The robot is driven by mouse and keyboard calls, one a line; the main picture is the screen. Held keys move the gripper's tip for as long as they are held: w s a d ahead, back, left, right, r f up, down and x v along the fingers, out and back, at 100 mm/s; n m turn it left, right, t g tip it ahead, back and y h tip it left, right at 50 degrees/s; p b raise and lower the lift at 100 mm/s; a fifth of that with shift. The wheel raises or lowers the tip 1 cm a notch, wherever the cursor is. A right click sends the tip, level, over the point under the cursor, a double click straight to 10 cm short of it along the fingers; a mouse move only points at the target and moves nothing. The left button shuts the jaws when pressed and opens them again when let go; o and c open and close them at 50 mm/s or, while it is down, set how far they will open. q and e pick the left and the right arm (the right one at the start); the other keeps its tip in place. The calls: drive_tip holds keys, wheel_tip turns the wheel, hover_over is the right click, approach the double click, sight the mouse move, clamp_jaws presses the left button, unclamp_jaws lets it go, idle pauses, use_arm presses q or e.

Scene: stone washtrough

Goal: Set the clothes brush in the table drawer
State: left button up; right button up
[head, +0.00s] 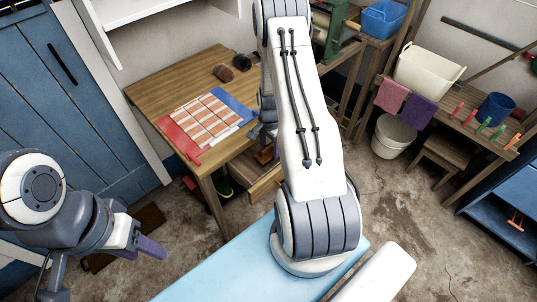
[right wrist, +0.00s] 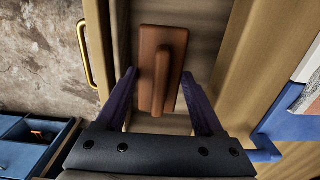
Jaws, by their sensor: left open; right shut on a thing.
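The clothes brush (right wrist: 175,62) is reddish brown, with a flat back and a raised grip, and lies between the purple fingers of my right gripper (right wrist: 160,80). The gripper is shut on it. The table drawer (right wrist: 205,45) is pulled out, and the brush is over its interior; I cannot tell whether it touches the bottom. In the head view the open drawer (head: 266,186) juts from the table's front, partly hidden by my right arm. My left gripper (head: 148,249) is open and empty at the lower left, away from the table.
The drawer's brass handle (right wrist: 84,55) is at the left in the wrist view. At the right of the head view a bench holds a cream tub (head: 428,72) and a blue bucket (head: 495,108).

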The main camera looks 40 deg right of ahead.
sight(269, 154)
wheel_tip(269, 154, down, 4)
drive_tip(key=shift+f+p, duration=0.1)
drive_tip(key=shift+p, duration=0.2)
drive_tip(key=shift+f, duration=0.15)
drive_tip(key=o, duration=1.2)
